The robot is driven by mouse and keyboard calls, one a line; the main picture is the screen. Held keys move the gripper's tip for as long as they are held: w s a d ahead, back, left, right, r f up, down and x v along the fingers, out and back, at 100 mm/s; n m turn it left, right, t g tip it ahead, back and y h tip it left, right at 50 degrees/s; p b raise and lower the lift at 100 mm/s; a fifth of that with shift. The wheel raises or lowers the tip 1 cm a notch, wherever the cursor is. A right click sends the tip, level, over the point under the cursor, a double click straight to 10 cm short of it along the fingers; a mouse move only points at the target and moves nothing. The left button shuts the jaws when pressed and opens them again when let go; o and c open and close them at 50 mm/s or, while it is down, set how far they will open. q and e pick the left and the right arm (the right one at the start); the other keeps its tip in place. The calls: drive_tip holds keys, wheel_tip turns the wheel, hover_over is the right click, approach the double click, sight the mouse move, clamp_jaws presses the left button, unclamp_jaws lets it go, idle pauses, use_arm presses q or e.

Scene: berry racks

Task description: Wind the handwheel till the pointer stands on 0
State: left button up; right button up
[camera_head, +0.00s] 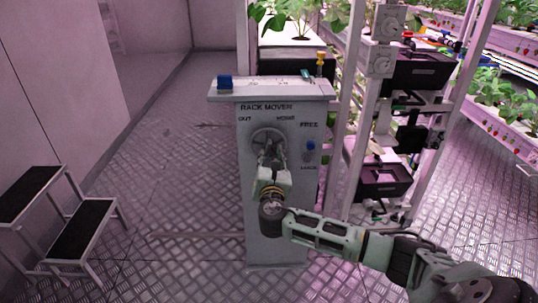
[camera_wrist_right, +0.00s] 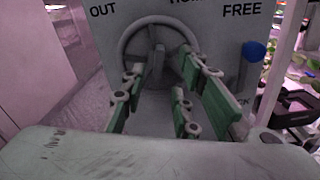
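The grey handwheel (camera_head: 268,138) is on the front of the post marked RACK MOVER, below the words OUT and HOME. It also shows in the right wrist view (camera_wrist_right: 123,44), with a grey grip or spoke (camera_wrist_right: 157,62) standing out from it. My right gripper (camera_head: 269,160) is in front of the wheel and hides its lower part. In the wrist view its fingers (camera_wrist_right: 160,78) are apart, with the grey piece between them and gaps on both sides; contact cannot be told. A scale (camera_head: 275,81) lies on the post's top; its figures and pointer are too small to read. My left gripper is out of view.
A blue-knobbed lever (camera_head: 310,147) right of the wheel points up towards FREE. A blue block (camera_head: 225,83) sits at the top's left end. Plant racks (camera_head: 352,150) stand close on the right. A step stool (camera_head: 75,228) stands left; the floor between is clear.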

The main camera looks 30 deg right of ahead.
sight(268, 151)
drive_tip(key=shift+x, duration=1.85)
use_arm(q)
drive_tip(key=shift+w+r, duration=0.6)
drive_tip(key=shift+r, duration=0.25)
use_arm(e)
drive_tip(key=shift+w+a, duration=0.1)
drive_tip(key=shift+a, duration=0.05)
clamp_jaws()
